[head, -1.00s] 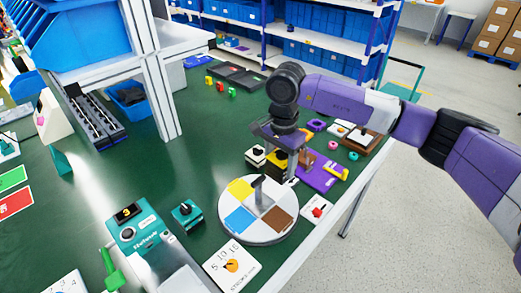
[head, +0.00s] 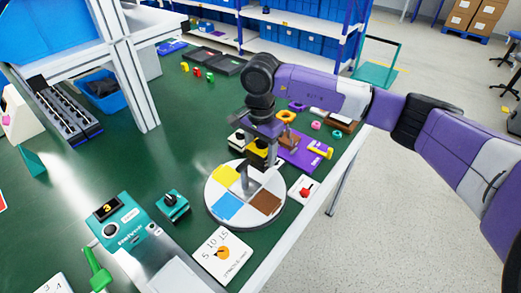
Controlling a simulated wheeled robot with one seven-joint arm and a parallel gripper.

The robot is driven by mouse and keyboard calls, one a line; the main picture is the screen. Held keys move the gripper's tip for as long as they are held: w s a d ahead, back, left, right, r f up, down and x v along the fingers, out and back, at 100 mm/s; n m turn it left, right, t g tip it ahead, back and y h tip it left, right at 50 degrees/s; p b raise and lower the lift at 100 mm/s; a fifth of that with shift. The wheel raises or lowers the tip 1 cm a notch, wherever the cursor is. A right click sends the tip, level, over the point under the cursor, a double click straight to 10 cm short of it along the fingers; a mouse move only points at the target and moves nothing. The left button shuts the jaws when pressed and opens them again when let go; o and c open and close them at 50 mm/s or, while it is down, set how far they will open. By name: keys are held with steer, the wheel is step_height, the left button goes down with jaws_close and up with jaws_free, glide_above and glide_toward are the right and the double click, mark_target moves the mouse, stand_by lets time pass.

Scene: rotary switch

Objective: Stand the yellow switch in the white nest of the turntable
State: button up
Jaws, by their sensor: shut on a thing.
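The turntable (head: 214,207) is a round grey-white disc near the table's right edge, with yellow, blue, brown and white sectors and a grey upright with a dark top at its middle. The white sector (head: 268,182) is on its right side, partly hidden by the upright. My gripper (head: 262,139) points down just beyond the disc's far rim, shut on the yellow switch (head: 258,150), which has a dark part. The switch's lower end is hard to make out, and I cannot tell its height above the disc.
A black-and-white switch (head: 237,140) stands just left of my gripper. A purple tray (head: 303,154) with parts lies to the right behind. A teal switch (head: 173,204), a white dial card (head: 222,254) and a red-knobbed white plate (head: 304,189) surround the turntable.

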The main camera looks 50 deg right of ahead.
mark_target(261, 144)
steer(key=shift+f+b, duration=1.45)
steer(key=shift+f, duration=0.65)
steer(key=shift+a+r+p, duration=0.2)
steer(key=shift+r+p, duration=0.3)
steer(key=shift+r, duration=0.45)
steer(key=shift+f+b, duration=0.65)
steer(key=shift+b, duration=0.3)
steer(key=shift+f, duration=0.3)
steer(key=o, duration=1.3)
steer(key=shift+o, duration=0.2)
steer(key=shift+r+b, duration=0.4)
steer(key=shift+r, duration=3.5)
steer(key=shift+d, duration=0.1)
